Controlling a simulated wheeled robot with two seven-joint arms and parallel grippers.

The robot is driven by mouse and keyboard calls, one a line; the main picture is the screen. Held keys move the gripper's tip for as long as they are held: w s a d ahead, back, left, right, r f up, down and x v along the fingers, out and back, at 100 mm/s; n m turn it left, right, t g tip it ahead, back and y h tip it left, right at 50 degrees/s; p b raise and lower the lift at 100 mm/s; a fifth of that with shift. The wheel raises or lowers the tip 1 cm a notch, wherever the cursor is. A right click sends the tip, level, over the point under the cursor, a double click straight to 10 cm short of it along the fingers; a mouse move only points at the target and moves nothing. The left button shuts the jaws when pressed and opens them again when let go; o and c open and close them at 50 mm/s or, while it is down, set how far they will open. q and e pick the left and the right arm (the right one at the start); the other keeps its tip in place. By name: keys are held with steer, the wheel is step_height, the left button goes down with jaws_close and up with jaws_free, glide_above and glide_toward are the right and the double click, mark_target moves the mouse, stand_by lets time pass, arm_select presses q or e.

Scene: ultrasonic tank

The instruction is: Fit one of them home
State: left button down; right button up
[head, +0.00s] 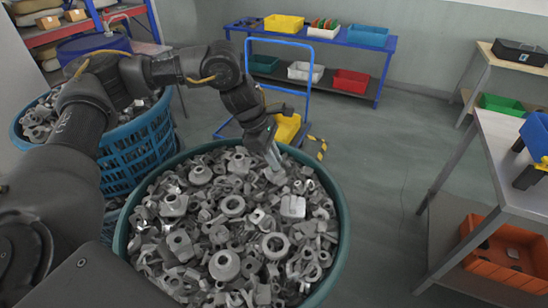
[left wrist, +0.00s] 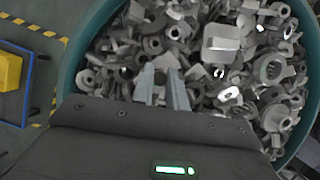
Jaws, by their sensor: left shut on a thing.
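A big round teal bin (head: 340,215) is heaped with loose grey metal parts (head: 232,205) such as rings, flanged collars and brackets. The bin rim (left wrist: 70,68) and the parts (left wrist: 205,85) also show in the left wrist view. My left gripper (head: 276,162) points down into the far side of the heap. In the left wrist view its two pale fingers (left wrist: 163,90) are close together on a small grey part (left wrist: 161,68). That part's full shape is hidden by the fingers and the clutter. My right gripper is not in view.
A second blue basket of parts (head: 135,150) stands at the left. A blue-framed trolley with a yellow item (head: 287,128) is behind the bin. A workbench (head: 515,160) and orange crate (head: 505,255) stand at the right. The floor between bin and bench is clear.

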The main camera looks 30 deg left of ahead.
arm_select(q)
steer(key=shift+f+b, duration=0.45)
steer(key=shift+f, duration=0.1)
steer(key=c, duration=1.3)
jaws_free()
steer(key=b+v, duration=0.2)
steer(key=v, duration=0.9)
steer(key=shift+f, duration=0.1)
